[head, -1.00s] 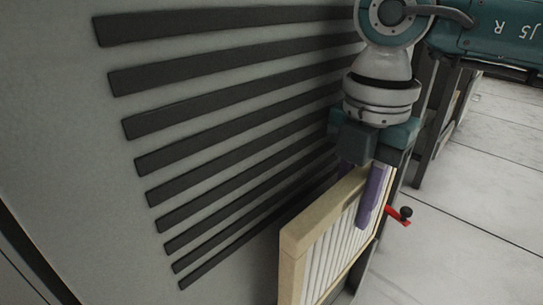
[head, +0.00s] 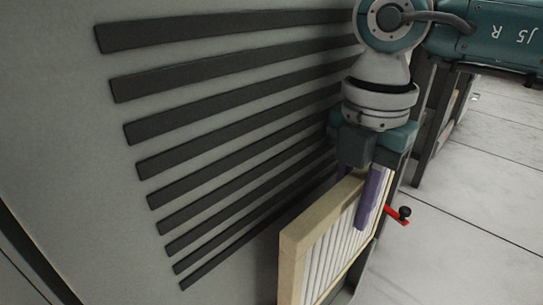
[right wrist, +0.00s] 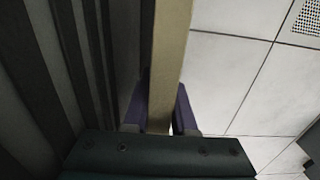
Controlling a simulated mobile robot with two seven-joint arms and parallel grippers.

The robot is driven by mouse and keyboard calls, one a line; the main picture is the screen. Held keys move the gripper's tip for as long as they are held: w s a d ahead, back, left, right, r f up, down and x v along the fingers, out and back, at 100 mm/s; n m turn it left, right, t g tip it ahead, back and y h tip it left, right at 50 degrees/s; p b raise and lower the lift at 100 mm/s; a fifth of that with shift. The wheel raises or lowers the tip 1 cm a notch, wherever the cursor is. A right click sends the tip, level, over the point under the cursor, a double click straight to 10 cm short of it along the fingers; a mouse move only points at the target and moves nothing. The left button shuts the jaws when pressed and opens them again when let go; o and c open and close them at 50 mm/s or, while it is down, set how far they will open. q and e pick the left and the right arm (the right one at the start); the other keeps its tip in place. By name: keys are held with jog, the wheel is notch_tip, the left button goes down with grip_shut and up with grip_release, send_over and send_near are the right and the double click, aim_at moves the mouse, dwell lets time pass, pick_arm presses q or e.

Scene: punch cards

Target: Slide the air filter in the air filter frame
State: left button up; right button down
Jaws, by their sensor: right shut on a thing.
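The air filter (head: 331,254) has a pale tan frame around white pleats. It stands upright beside the slatted grey panel, in the lower middle of the head view. My right gripper (head: 357,205) is shut on its top edge, with one purple finger on each side. The right wrist view shows the filter's tan edge (right wrist: 168,60) running between the purple fingers (right wrist: 158,115). A dark frame (head: 369,262) shows behind the filter, partly hidden by it. I cannot tell whether the filter sits inside this frame. My left gripper is not in view.
The grey panel with dark slats (head: 220,150) stands close on the filter's left. A red lever with a black knob (head: 404,213) sticks out just right of the filter. Tiled floor (head: 470,220) lies open on the right.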

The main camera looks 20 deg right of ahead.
aim_at(342, 250)
jog(key=shift+f+b, duration=0.65)
jog(key=shift+f, duration=0.9)
jog(key=shift+f+b, duration=0.75)
jog(key=shift+f, duration=0.8)
jog(key=shift+f, duration=0.2)
jog(key=shift+f+b, duration=0.8)
jog(key=shift+f, duration=0.35)
